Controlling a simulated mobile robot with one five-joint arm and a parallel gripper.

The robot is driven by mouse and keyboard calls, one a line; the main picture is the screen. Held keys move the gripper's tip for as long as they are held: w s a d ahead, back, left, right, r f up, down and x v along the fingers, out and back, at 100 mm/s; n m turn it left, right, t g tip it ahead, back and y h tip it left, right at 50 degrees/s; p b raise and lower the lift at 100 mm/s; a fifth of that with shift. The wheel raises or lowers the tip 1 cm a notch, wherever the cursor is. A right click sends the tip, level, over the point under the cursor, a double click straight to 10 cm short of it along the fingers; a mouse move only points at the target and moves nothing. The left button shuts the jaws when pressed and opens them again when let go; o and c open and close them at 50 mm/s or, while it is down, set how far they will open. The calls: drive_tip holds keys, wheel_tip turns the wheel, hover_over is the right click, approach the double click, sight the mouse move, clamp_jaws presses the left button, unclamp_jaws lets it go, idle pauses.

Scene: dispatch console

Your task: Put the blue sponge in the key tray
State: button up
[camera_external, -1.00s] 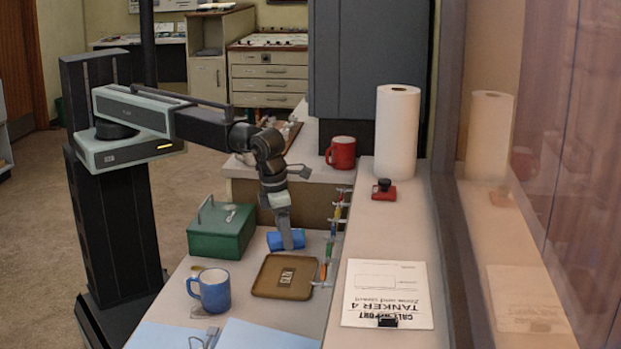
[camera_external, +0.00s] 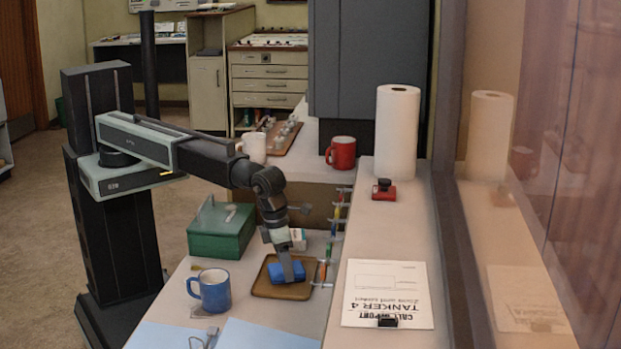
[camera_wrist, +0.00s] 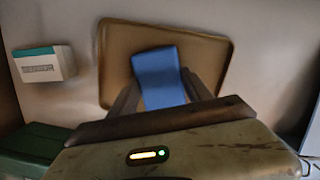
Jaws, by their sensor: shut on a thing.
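The blue sponge (camera_external: 281,272) is between the fingers of my gripper (camera_external: 288,268), which is shut on it. The sponge is over the brown key tray (camera_external: 262,287), inside its outline; I cannot tell whether it touches the tray floor. In the wrist view, the sponge (camera_wrist: 158,72) is tilted slightly between the two fingers of my gripper (camera_wrist: 160,88), with the tray (camera_wrist: 222,60) around and below it. The sponge and fingers hide part of the tray's middle.
A small white and teal box (camera_external: 298,239) stands behind the tray. A green box (camera_external: 218,238) and a blue mug (camera_external: 212,290) are to the left. A rack of coloured items (camera_external: 328,258) stands close to the right. A clipboard (camera_external: 388,290) lies on the ledge.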

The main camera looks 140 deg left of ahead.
sight(278, 268)
drive_tip(key=o, duration=1.3)
drive_tip(key=shift+f, duration=0.1)
wheel_tip(278, 268, up, 12)
drive_tip(key=d+p, duration=0.2)
drive_tip(key=p, duration=1)
drive_tip(key=shift+s+d+n+g+h, duration=0.1)
drive_tip(key=shift+s+d+n+h, duration=0.15)
drive_tip(key=shift+s+d+n, duration=3.15)
drive_tip(key=shift+s+d+n+g+h, duration=0.1)
drive_tip(key=shift+s+d+n+h, duration=0.2)
drive_tip(key=shift+s+d+n, duration=3.1)
drive_tip(key=shift+s+d+n+g+h, duration=0.1)
drive_tip(key=shift+s+d+n+h, duration=0.15)
drive_tip(key=shift+s+d+n, duration=3.15)
drive_tip(key=shift+w+a+n, duration=1.1)
